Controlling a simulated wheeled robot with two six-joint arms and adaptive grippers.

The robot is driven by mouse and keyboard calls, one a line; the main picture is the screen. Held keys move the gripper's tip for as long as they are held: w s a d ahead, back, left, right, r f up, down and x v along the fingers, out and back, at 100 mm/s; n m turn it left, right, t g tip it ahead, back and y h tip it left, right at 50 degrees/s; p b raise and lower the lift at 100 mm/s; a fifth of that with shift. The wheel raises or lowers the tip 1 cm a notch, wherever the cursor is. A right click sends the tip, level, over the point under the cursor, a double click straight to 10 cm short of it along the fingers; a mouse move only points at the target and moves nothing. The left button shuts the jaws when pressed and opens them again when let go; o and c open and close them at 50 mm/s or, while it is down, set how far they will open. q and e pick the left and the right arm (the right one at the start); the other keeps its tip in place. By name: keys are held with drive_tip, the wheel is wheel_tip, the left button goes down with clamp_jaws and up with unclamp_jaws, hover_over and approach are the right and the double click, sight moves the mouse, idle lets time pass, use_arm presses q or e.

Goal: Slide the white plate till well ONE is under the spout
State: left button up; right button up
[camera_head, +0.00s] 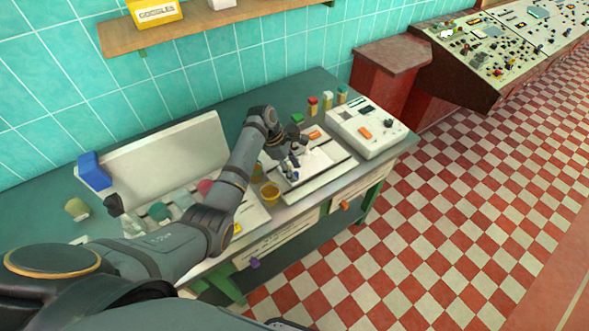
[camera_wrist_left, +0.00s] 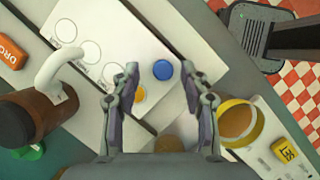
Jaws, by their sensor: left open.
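The white plate (camera_wrist_left: 125,35) lies in the wrist view with a row of several outlined round wells and small labels too small to read; a blue knob (camera_wrist_left: 163,69) stands on it. A white curved spout (camera_wrist_left: 62,62) rises from a brown vessel (camera_wrist_left: 30,118) at the left; its tip appears near the wells, but I cannot tell which well is under it. My left gripper (camera_wrist_left: 163,93) is open, its two fingers apart on either side of the blue knob in the picture. In the head view the plate (camera_head: 322,160) is partly hidden by my left gripper (camera_head: 290,165). My right gripper is not in view.
An amber cup (camera_head: 270,193) stands close by the gripper; it also shows in the wrist view (camera_wrist_left: 237,121). An orange button (camera_wrist_left: 12,53) and a yellow SET button (camera_wrist_left: 284,150) flank the plate. A white instrument (camera_head: 366,128) stands to the right, small bottles behind.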

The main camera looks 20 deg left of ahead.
use_arm(q)
drive_tip(key=shift+s+d+f, duration=0.1)
drive_tip(key=shift+d+f, duration=0.05)
drive_tip(key=shift+f, duration=0.2)
drive_tip(key=shift+s, duration=0.1)
drive_tip(key=shift+d+f, duration=0.1)
drive_tip(key=shift+c, duration=2.8)
clamp_jaws()
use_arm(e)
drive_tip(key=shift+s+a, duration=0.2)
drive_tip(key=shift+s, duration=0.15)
